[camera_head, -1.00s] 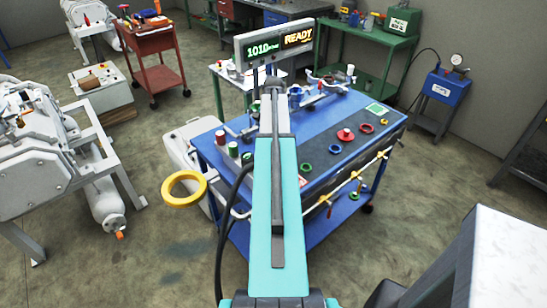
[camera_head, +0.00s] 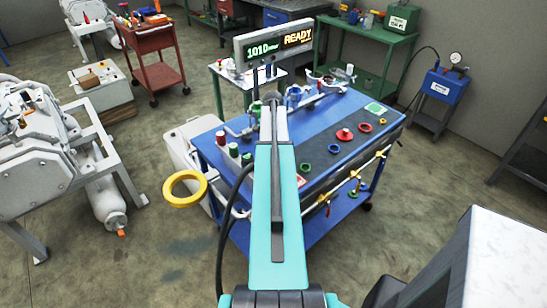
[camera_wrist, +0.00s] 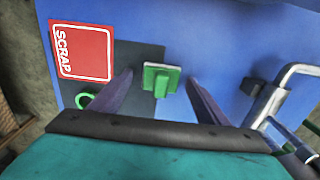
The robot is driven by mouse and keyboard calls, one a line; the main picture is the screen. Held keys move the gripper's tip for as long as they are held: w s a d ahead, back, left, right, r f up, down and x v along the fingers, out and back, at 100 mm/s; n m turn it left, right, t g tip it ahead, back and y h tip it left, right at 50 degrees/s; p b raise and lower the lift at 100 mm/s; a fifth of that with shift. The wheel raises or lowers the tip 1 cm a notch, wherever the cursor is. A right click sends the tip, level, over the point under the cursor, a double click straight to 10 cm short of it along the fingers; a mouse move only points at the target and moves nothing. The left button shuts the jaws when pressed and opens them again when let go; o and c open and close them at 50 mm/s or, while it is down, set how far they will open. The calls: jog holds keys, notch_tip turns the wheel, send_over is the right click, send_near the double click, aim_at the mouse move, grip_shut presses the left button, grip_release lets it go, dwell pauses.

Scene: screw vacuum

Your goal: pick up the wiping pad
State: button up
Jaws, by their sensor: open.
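The wiping pad (camera_wrist: 161,80) is a small green block with a raised lighter green grip on top. In the wrist view it lies at the edge of a dark mat on the blue tabletop. My gripper (camera_wrist: 159,76) is open, with its two dark fingers apart, one to the left and one to the right of the pad in the picture. No contact shows, and the height of the fingertips above the pad is hard to tell. In the head view my arm hides the pad and the fingers.
A red SCRAP label (camera_wrist: 82,52) and a green ring (camera_wrist: 85,100) lie left of my fingers. A bent metal pipe (camera_wrist: 285,85) stands to the right. The blue bench (camera_head: 350,158) carries coloured rings and fittings. A yellow ring (camera_head: 185,203) sits at its left.

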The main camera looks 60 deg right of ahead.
jog(key=shift+c, duration=0.2)
jog(key=c, duration=1.1)
jog(key=shift+r, duration=0.1)
jog(key=shift+r+b, duration=0.85)
jog(key=shift+r, duration=0.55)
jog(key=s+d+b, duration=0.1)
jog(key=s, duration=0.4)
jog(key=s+d+r+b, duration=0.1)
jog(key=s+d+b, duration=0.1)
jog(key=s, duration=0.3)
jog(key=s+d+r+b, duration=0.1)
jog(key=s, duration=0.4)
jog(key=shift+s+d, duration=0.15)
jog(key=shift+d, duration=0.05)
